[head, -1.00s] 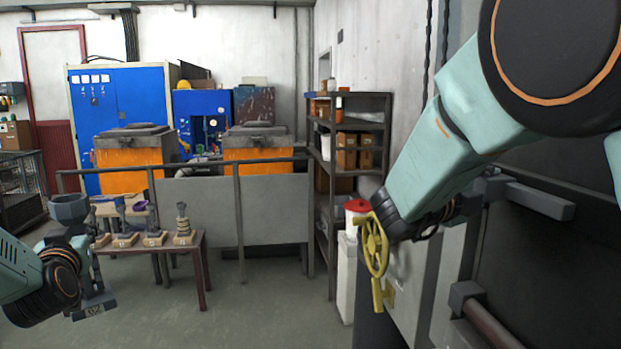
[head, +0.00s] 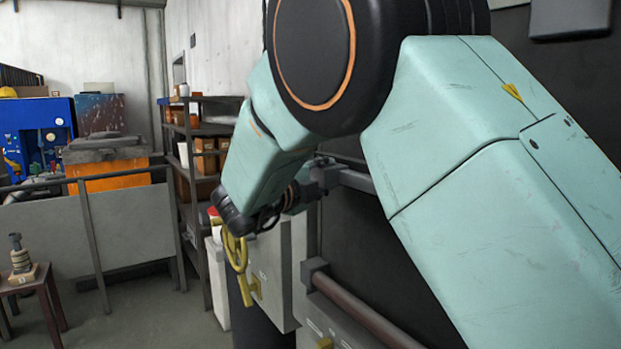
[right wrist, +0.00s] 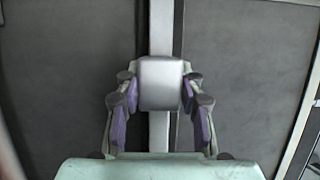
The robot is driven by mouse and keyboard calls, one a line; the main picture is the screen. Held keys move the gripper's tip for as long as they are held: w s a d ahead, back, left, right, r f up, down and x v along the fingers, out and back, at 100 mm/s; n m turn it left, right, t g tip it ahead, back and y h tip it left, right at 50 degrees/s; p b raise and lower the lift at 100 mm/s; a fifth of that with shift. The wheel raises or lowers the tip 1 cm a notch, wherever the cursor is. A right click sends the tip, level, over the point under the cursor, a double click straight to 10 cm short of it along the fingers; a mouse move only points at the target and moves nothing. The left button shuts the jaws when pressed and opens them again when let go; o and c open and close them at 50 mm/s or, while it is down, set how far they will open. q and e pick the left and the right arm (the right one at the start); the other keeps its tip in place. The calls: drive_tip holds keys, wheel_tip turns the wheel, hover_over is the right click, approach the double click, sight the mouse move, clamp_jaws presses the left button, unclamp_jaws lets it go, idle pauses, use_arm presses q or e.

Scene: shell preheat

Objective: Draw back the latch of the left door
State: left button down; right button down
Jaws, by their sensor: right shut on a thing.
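The latch shows as a grey bar (head: 356,181) with a block at its left end, set across the dark door (head: 345,235). My right gripper (head: 297,198) is at that block, left of the bar, partly hidden by my own arm. In the right wrist view the latch block (right wrist: 160,84) sits between the two purple-padded fingers of my right gripper (right wrist: 160,92), which is shut on it. The bar (right wrist: 160,30) runs straight up and down there, with dark panel on both sides. My left gripper is out of view.
A dark round bar (head: 358,312) crosses lower on the door. A shelf rack (head: 205,130) and a railing panel (head: 135,225) stand further left. Open floor lies between them.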

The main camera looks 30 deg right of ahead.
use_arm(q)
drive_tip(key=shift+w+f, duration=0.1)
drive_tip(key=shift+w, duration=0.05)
use_arm(e)
drive_tip(key=shift+f, duration=0.2)
drive_tip(key=shift+s, duration=0.1)
drive_tip(key=c, duration=1.2)
unclamp_jaws()
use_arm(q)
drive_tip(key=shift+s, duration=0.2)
use_arm(e)
drive_tip(key=o, duration=0.4)
drive_tip(key=shift+s+r, duration=0.15)
drive_tip(key=shift+c, duration=0.2)
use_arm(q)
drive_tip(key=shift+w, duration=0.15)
use_arm(e)
drive_tip(key=shift+w, duration=0.2)
